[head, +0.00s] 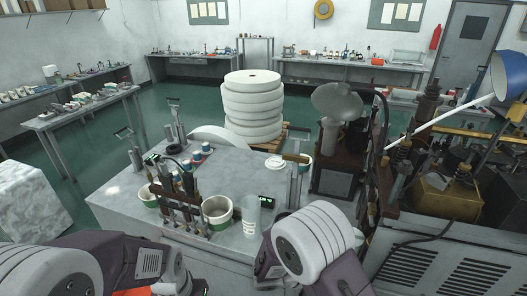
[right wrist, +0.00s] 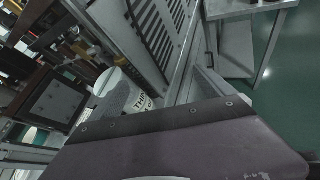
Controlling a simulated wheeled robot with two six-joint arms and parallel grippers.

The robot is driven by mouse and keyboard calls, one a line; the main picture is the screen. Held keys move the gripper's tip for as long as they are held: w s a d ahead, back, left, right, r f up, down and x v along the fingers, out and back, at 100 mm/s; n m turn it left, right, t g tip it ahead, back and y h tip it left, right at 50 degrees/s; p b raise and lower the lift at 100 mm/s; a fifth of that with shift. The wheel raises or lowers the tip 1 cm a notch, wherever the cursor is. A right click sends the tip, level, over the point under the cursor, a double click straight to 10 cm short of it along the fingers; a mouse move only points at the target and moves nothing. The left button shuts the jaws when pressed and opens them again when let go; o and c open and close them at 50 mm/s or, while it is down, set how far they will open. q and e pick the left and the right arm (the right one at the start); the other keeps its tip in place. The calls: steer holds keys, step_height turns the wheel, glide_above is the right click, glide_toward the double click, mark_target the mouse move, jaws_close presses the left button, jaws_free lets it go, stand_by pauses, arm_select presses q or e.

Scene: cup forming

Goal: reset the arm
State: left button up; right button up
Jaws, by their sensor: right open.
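My left arm (head: 110,270) comes in at the lower left of the head view; its gripper is not visible there. My right arm (head: 315,245) is folded at the bottom centre-right, its white joint in front of the table. In the right wrist view a purple housing with a dark screwed edge, part of my right arm (right wrist: 190,145), fills the lower part. The right gripper's fingertips are hard to make out, and nothing shows held.
A stack of white rings (head: 252,105) stands behind. Machinery (head: 440,190) crowds the right. A white lettered container (right wrist: 122,92) shows in the right wrist view. Green floor is free at left.

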steer(key=s+d+f+m+g+y+b, duration=0.3)
steer(key=s+f+m+g+y+b, duration=0.35)
steer(key=s+m, duration=0.6)
steer(key=w+a+f+m+t+y, duration=0.2)
steer(key=w+a+m+t+y, duration=0.1)
steer(key=a+m+y, duration=0.3)
steer(key=shift+w+a+f+t, duration=0.15)
steer(key=shift+a+t, duration=0.7)
steer(key=shift+a, duration=0.3)
steer(key=shift+d, duration=0.15)
